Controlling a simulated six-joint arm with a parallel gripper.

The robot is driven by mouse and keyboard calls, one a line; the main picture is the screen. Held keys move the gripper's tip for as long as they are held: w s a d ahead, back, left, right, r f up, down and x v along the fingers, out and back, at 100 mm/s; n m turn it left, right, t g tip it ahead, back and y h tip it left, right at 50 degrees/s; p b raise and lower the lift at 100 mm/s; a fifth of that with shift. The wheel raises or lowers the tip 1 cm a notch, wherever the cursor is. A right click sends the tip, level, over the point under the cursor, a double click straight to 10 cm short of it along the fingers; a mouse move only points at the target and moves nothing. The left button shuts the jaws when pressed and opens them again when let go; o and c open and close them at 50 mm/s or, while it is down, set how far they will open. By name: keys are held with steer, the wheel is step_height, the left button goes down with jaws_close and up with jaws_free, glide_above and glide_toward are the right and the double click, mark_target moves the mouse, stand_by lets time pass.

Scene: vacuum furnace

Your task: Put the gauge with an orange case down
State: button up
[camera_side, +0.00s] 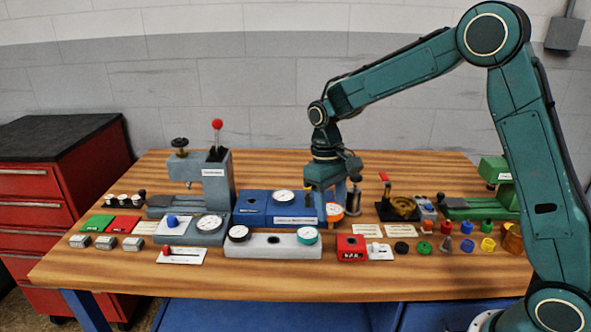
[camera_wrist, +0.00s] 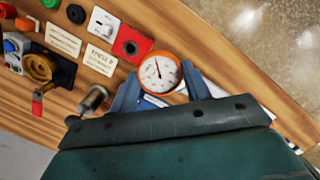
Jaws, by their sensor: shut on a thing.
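The gauge with an orange case (camera_side: 335,212) has a white round dial, which faces up toward the wrist camera. In the wrist view the gauge (camera_wrist: 160,73) sits between the two blue fingers of my gripper (camera_wrist: 160,90), which is shut on it. In the side view my gripper (camera_side: 325,205) points down at the right end of the blue block, with the gauge low at the fingertips. The fingers hide part of the gauge. I cannot tell whether its underside touches the table.
The blue block (camera_side: 257,208) carries a white gauge (camera_side: 284,196) and an empty round hole. A pale block (camera_side: 272,244) with two gauges stands in front. A red box (camera_side: 350,247) and white cards are near right. A brass-coloured fixture (camera_side: 400,207) stands to the right.

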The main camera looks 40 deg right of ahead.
mark_target(333, 209)
step_height(333, 209, up, 3)
steer(key=shift+w+d+r, duration=0.1)
steer(key=shift+w+r, duration=0.05)
steer(key=shift+r, duration=0.2)
steer(key=shift+w+d+n, duration=0.45)
steer(key=shift+w+n, duration=0.05)
steer(key=shift+n, duration=0.1)
steer(key=w+d+n+t+h, duration=0.1)
steer(key=w+d+n, duration=0.6)
steer(key=d+n, duration=0.45)
steer(key=w+d+n+t+h, duration=0.1)
steer(key=w+d+n, duration=0.5)
steer(key=d+n, duration=0.5)
steer(key=shift+m+y, duration=0.3)
steer(key=shift+m, duration=0.25)
steer(key=shift+d+f, duration=0.15)
steer(key=shift+f, duration=3.2)
steer(key=shift+d+f, duration=0.15)
steer(key=shift+f, duration=3.2)
steer(key=shift+f, duration=0.15)
steer(key=o, duration=1)
steer(key=shift+o, duration=0.2)
